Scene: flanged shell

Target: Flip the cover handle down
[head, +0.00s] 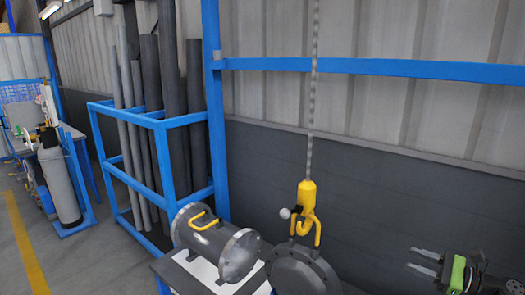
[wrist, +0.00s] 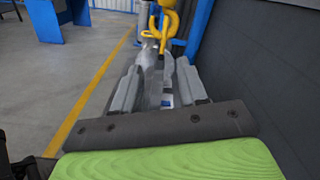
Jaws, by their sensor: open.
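The cover (head: 300,274) is a dark grey round disc with bolt holes, low in the middle of the head view. Its yellow handle (head: 318,234) stands up from the top edge. The handle is right at a yellow hook (head: 307,192) hanging from a chain; whether they touch is unclear. In the wrist view, yellow hook and handle parts (wrist: 168,25) show at the top, beyond the fingers. My gripper (head: 411,259) is at the right, apart from the cover, with fingers pointing left. Its two grey fingers (wrist: 160,80) are spread, with nothing held.
A grey flanged shell (head: 222,250) with its own yellow handle (head: 203,221) lies on a table (head: 176,274) left of the cover. A small white ball (head: 285,213) is beside the hook. A blue rack (head: 150,122) with pipes stands behind. The dark wall (head: 400,190) runs behind my gripper.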

